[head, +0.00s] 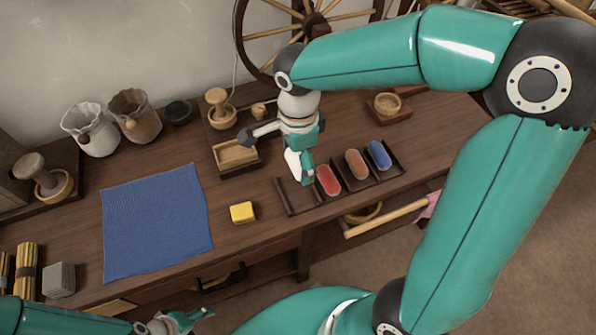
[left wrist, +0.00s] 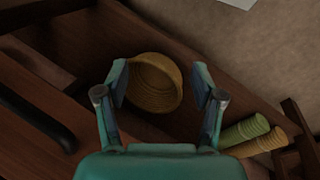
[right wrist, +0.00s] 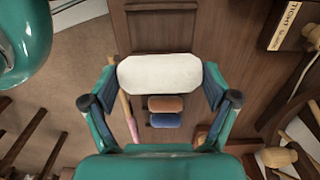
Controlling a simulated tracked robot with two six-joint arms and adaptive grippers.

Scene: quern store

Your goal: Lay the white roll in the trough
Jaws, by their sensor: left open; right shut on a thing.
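The white roll (right wrist: 160,72) is gripped between the fingers of my right gripper (right wrist: 160,88), crosswise in the right wrist view. In the head view the white roll (head: 292,163) is partly hidden by the right gripper (head: 300,158), above the left end of the dark wooden trough (head: 297,196). The trough's leftmost bay is empty. A red roll (head: 328,180), an orange-brown roll (head: 356,163) and a blue roll (head: 379,154) lie in its other bays. My left gripper (head: 188,319) is open and empty, low in the head view, with a woven basket (left wrist: 155,82) beyond its fingers.
A yellow block (head: 242,212) and a blue cloth (head: 155,222) lie left of the trough. A shallow wooden box (head: 236,156) stands behind it. Jars (head: 91,130) and a spinning wheel (head: 300,30) stand at the back. Bare tabletop separates the yellow block and trough.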

